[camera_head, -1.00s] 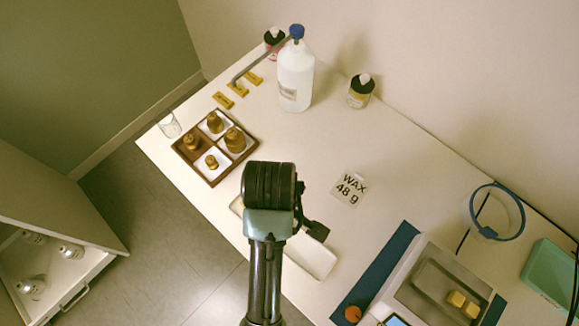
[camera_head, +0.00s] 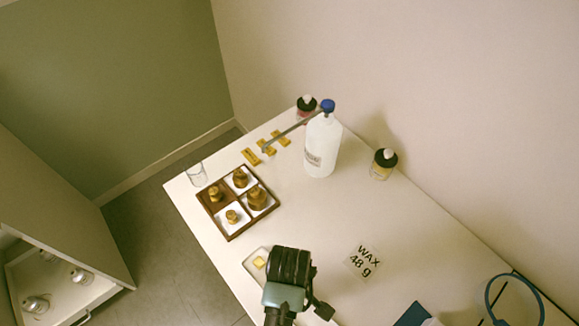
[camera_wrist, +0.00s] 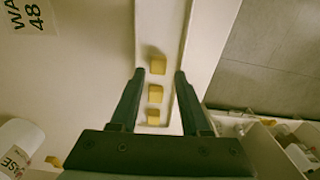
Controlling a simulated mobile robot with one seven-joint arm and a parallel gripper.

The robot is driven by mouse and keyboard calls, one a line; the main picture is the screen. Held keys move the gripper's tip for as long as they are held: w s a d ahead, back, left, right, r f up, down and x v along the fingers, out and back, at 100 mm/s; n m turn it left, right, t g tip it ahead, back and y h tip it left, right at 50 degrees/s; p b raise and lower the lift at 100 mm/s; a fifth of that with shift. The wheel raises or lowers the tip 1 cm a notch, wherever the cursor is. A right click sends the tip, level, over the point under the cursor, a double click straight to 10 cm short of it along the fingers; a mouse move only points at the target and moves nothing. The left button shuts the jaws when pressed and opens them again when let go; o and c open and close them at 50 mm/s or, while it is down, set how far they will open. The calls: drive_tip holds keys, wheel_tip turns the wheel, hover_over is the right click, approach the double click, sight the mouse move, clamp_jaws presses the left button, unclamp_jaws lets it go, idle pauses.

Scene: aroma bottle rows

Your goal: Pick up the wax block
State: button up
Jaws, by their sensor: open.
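Three yellow wax blocks lie in a row in a long white tray (camera_wrist: 172,20) in the wrist view: an upper one (camera_wrist: 158,65), a middle one (camera_wrist: 155,94) and a lower one (camera_wrist: 153,117). My gripper (camera_wrist: 158,74) is open above the tray. Its fingertips appear on either side of the upper block, and nothing is held. The height gap cannot be judged. In the head view one yellow block (camera_head: 259,262) shows at the tray's (camera_head: 249,259) left end. My arm hides much of the tray there, and the fingertips are hidden.
A partitioned wooden box (camera_head: 228,238) with brass weights stands beyond the tray. A white bottle with a blue cap (camera_head: 322,148) and a small dark-topped jar (camera_head: 382,165) stand farther back. A "WAX 48 g" card (camera_head: 363,261) lies right of my arm. Table around the card is clear.

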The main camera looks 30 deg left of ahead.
drive_tip(key=shift+w+f, duration=0.15)
drive_tip(key=shift+f, duration=1.75)
clamp_jaws()
